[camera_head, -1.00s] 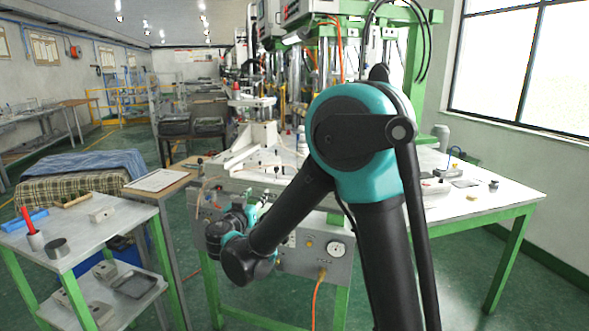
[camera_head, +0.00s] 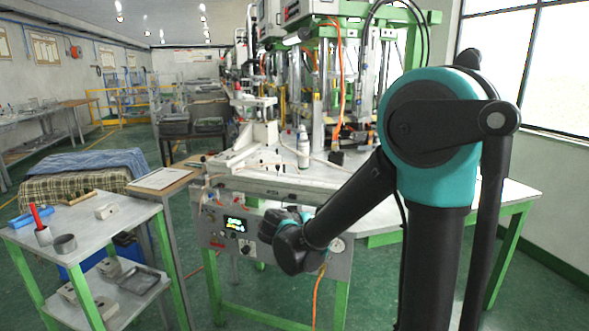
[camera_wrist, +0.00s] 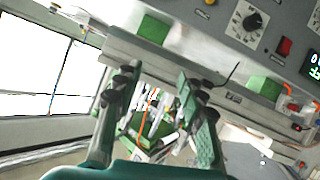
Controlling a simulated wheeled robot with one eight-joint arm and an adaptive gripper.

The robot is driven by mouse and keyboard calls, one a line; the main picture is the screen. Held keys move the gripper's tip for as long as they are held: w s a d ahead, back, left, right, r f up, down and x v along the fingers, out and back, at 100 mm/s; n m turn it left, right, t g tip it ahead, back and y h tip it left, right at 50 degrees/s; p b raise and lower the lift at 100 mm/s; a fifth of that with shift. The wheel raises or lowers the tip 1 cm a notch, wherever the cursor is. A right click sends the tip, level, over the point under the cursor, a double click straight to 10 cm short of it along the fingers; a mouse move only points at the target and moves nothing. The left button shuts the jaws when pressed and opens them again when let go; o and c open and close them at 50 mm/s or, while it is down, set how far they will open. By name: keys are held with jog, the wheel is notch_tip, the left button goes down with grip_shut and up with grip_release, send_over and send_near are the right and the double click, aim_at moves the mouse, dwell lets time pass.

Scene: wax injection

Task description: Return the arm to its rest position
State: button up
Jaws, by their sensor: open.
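My arm (camera_head: 345,212) rises in front of the machine table in the head view, with its teal joint (camera_head: 430,135) at the right. Its forearm slopes down to the left and is bent at a dark wrist joint (camera_head: 295,248) in front of the control panel. The gripper fingers are hidden behind the wrist there. In the wrist view my gripper (camera_wrist: 160,82) has its two dark green and black fingers spread apart with nothing between them. Machine parts show beyond the fingers, blurred and tilted.
The control panel (camera_head: 222,240) with a lit display is close behind my wrist. The white machine table (camera_head: 320,172) carries a white bottle (camera_head: 303,148). A small cart (camera_head: 110,228) stands at the left.

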jog(key=s+d+f+g+y, duration=0.1)
jog(key=s+d+f+g, duration=0.2)
jog(key=s+d+f, duration=0.3)
jog(key=s+d+f+g+y, duration=0.1)
jog(key=s+d+f+g, duration=0.2)
jog(key=s+d, duration=0.4)
jog(key=s+f+n+g+y, duration=0.1)
jog(key=s+f, duration=0.4)
jog(key=s, duration=0.6)
jog(key=n+y, duration=0.1)
jog(key=y, duration=0.1)
jog(key=shift+s+d+f+g+y, duration=0.2)
jog(key=shift+d+f+g+y, duration=0.15)
jog(key=shift+d+g+y, duration=0.05)
jog(key=shift+c, duration=0.2)
